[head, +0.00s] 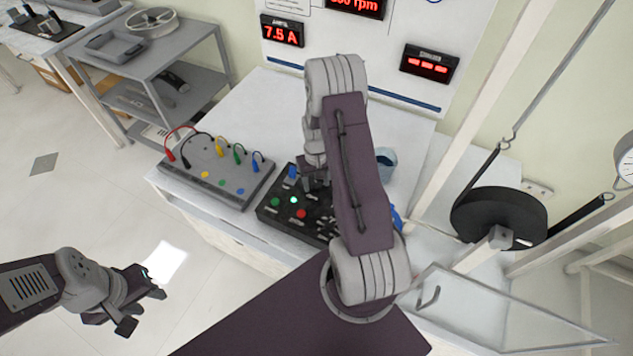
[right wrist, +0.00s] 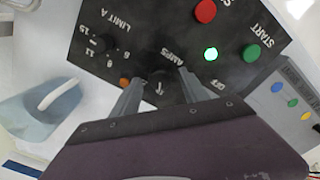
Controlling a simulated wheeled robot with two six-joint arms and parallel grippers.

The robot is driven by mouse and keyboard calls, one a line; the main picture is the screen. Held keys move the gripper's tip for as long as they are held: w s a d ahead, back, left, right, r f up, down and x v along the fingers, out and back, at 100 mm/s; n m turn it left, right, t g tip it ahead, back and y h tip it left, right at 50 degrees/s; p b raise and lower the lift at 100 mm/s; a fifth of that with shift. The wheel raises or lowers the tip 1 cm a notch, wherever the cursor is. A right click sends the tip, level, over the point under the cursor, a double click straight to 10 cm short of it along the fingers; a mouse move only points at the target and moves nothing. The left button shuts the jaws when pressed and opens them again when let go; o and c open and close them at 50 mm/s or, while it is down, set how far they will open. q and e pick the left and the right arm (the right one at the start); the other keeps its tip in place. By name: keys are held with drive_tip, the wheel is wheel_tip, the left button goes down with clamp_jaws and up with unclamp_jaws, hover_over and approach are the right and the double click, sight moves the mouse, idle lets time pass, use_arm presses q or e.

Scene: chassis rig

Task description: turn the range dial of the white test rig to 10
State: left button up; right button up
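The black control panel (head: 268,212) lies on the white bench. It carries green and red buttons, a lit green lamp and dark dials. In the right wrist view the panel (right wrist: 135,25) appears upside down, with a dial marked LIMIT A (right wrist: 103,43) at left. My right gripper (right wrist: 160,78) is over another dial, near the words AMPS and OFF. Its fingers are apart, one on each side of that dial, whose knob is mostly dark and hard to make out. I see no scale reading 10. My left gripper (head: 143,308) is open and empty above the floor at lower left.
A grey box (head: 217,172) with coloured leads stands left of the panel. A blue container (right wrist: 42,112) stands nearby. A white backboard (head: 390,55) shows 7.5 A, an rpm readout and red dashes. A black wheel (head: 498,216) and a clear guard (head: 490,315) are at right.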

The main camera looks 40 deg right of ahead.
sight(316, 185)
wheel_tip(316, 185, up, 9)
drive_tip(key=shift+b, duration=0.35)
idle(0.5)
